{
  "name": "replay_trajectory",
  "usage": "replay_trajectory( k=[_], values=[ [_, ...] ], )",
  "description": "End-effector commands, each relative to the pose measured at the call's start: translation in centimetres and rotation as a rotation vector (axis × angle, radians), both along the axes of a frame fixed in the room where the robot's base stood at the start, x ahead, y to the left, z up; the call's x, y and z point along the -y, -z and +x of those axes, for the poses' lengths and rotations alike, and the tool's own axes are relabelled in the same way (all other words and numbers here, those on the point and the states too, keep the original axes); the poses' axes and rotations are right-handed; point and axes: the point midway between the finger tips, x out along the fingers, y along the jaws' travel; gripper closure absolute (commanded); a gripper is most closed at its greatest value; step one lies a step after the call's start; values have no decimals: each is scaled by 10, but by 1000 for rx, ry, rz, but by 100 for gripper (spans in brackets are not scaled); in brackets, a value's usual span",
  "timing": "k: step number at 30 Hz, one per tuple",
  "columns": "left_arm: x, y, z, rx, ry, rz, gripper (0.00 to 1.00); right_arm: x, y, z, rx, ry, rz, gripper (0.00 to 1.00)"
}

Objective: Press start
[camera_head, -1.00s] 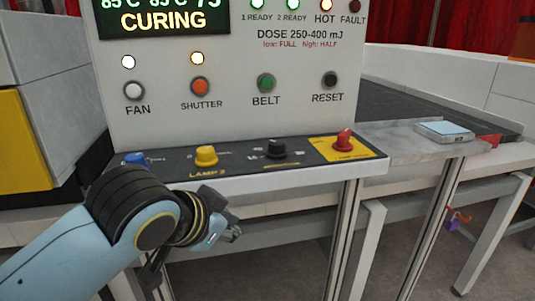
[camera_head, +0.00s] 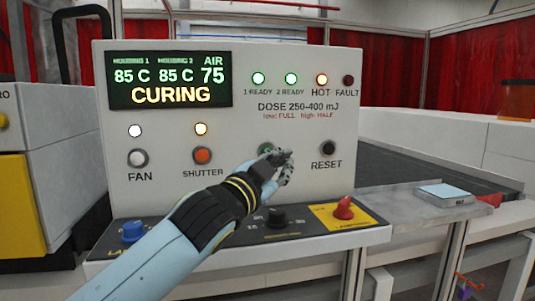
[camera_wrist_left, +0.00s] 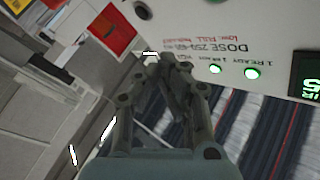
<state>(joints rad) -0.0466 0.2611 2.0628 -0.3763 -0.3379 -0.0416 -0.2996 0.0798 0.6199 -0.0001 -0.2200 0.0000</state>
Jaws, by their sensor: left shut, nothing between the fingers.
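The white control panel (camera_head: 230,130) faces me, with a display (camera_head: 170,80) reading CURING. No button labelled start shows. The green BELT button (camera_head: 265,148) is mostly hidden behind my left gripper (camera_head: 284,160). That gripper is shut and empty, in front of the panel at the BELT button. I cannot tell whether it touches. The white FAN button (camera_head: 138,158), orange SHUTTER button (camera_head: 202,155) and black RESET button (camera_head: 328,148) show clear. In the left wrist view the fingers (camera_wrist_left: 165,75) are together before the panel, which appears upside down. My right gripper is not in view.
Below is a sloped ledge with a blue knob (camera_head: 133,231), a black knob (camera_head: 276,216) and a red knob (camera_head: 344,208). My left forearm crosses over it. A light blue plate (camera_head: 446,192) lies on the grey surface at right. A dark conveyor (camera_head: 420,150) runs behind.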

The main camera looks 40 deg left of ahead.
Motion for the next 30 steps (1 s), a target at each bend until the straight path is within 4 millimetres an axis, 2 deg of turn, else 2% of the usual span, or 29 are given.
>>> replay_trajectory(
  k=[8, 21, 30],
  values=[
    [-7, 2, 6, -1, 0, 1, 100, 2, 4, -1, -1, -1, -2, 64],
    [-51, 1, 44, -3, 0, 0, 100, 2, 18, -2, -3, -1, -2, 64],
    [-66, 1, 56, -2, 0, -2, 100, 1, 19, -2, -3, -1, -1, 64]
  ],
)
